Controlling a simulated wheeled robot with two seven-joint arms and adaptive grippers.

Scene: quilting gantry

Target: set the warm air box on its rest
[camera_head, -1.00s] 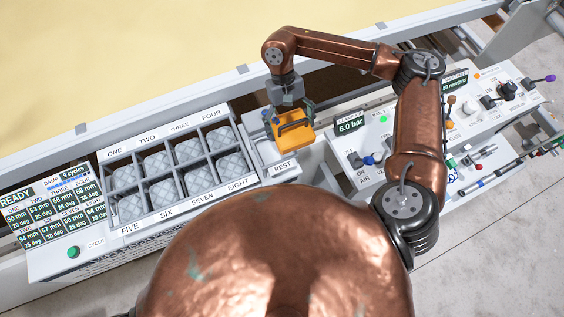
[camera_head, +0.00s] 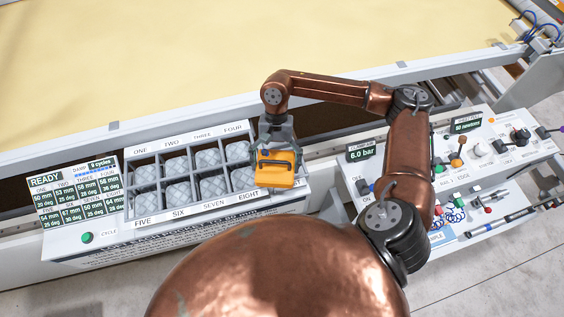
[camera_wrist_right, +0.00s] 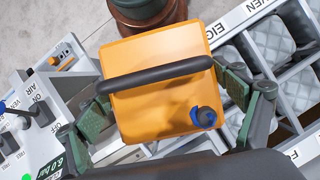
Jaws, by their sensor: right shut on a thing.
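The warm air box (camera_head: 275,176) is an orange box with a black bar handle and a blue knob. My right gripper (camera_head: 274,148) is shut on it. In the right wrist view, the box (camera_wrist_right: 150,65) sits between the two green-padded fingers of the gripper (camera_wrist_right: 167,98). The box covers the right end of the compartment rack, beside the EIGHT label, where the rest is. I cannot tell whether the box touches the rest. My left gripper is not in view.
The rack (camera_head: 190,207) holds quilted grey pads in labelled compartments left of the box. A READY display panel (camera_head: 75,195) stands at far left. A control panel (camera_head: 480,150) with levers and knobs is at right. The yellow quilting bed (camera_head: 230,60) lies behind the rail.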

